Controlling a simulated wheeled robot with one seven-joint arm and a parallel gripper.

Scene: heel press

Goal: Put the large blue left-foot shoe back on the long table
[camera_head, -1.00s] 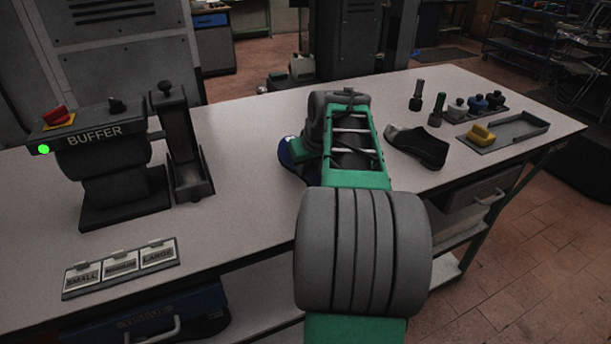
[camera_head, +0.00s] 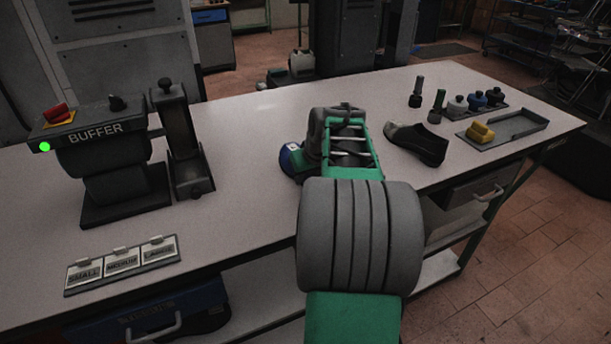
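A blue shoe (camera_head: 288,160) with a small white mark shows at the middle of the long table (camera_head: 240,120). Only its left end is visible; the rest is hidden behind my arm and gripper. My gripper (camera_head: 316,165) points down and away at the far end of my green and grey arm, right beside the shoe. Its fingertips are hidden, so I cannot tell whether they hold the shoe, or whether the shoe rests on the table or is just above it.
A black shoe (camera_head: 416,144) lies right of my arm. Dark pegs (camera_head: 437,106), several knobbed pieces (camera_head: 476,100) and a tray with a yellow block (camera_head: 481,132) stand farther right. The buffer (camera_head: 105,160) and a size-label plate (camera_head: 122,264) are left.

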